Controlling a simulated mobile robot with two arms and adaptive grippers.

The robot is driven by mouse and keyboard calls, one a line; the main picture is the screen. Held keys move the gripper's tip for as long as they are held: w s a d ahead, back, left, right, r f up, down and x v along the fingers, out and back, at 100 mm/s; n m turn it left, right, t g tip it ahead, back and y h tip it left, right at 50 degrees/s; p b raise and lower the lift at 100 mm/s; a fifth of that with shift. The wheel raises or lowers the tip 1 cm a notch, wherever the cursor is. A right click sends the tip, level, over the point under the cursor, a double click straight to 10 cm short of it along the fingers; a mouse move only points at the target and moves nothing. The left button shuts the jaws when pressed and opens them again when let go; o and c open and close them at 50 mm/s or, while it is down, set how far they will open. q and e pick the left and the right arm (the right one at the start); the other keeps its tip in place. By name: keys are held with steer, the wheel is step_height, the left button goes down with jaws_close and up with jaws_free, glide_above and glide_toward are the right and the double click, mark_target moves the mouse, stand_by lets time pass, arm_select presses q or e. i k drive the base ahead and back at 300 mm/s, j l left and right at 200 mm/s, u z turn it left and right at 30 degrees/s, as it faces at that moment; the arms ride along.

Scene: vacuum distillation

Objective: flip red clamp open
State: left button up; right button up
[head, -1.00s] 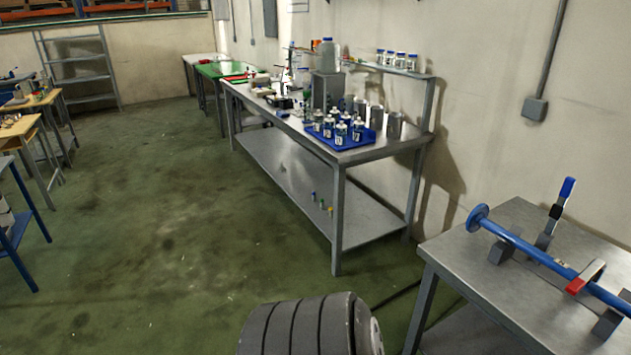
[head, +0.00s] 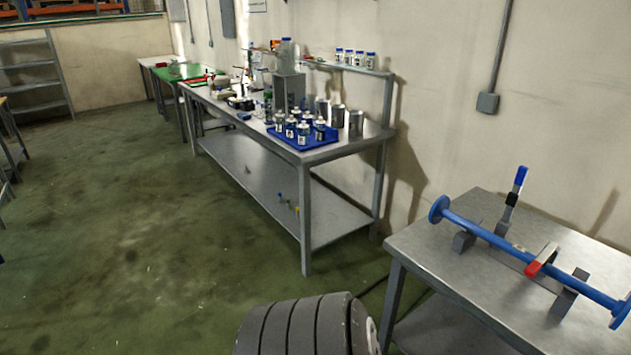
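A clamp with a red tip or handle (head: 533,269) sits over a blue flanged pipe (head: 490,237) on the metal table at the right. The red part lies at the near side of the pipe and a grey bar runs back over it. Whether the clamp is shut tight is too small to tell. A second upright lever with a blue handle (head: 520,180) stands behind the pipe. Neither of my grippers is in view. Only a dark ribbed part of my own body shows at the bottom middle.
The right metal table (head: 455,275) has bare room at its near left. A long metal workbench (head: 345,150) stands behind, with a blue tray (head: 275,137) of bottles and several grey canisters. The green floor (head: 130,250) at left is open.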

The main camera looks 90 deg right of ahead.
mark_target(543, 258)
steer(key=z, duration=2.2)
